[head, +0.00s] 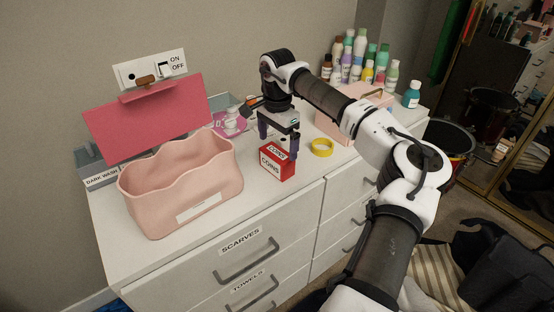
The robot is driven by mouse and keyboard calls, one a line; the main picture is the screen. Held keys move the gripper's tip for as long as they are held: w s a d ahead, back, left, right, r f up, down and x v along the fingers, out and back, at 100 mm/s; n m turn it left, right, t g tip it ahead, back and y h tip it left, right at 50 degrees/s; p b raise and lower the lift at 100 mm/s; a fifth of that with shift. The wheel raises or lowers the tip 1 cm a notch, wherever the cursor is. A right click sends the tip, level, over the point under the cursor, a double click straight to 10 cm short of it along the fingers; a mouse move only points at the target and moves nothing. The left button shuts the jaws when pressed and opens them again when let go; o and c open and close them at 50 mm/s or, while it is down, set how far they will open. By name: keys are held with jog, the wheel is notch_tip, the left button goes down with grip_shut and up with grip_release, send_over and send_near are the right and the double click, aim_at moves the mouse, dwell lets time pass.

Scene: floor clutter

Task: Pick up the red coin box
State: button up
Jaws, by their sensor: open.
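The red coin box (272,164) stands upright on the white dresser top near its front edge. It has white labels reading "COINS" on its front and top. My gripper (278,148) points down over the box with its fingers apart. One finger is at the left, behind the box's top edge, and the other is at its right side. Whether either finger touches the box cannot be told from this view.
A pink wavy bin (180,188) stands to the left on the dresser (258,222). A yellow tape ring (322,147) lies just right of the box. A pink case (340,122) and several bottles (366,62) stand behind.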

aim_at(277, 152)
jog(key=shift+a+f+p, duration=0.1)
jog(key=shift+f+p, duration=0.8)
jog(key=shift+f, duration=2.1)
jog(key=c, duration=0.7)
jog(key=shift+r, duration=0.15)
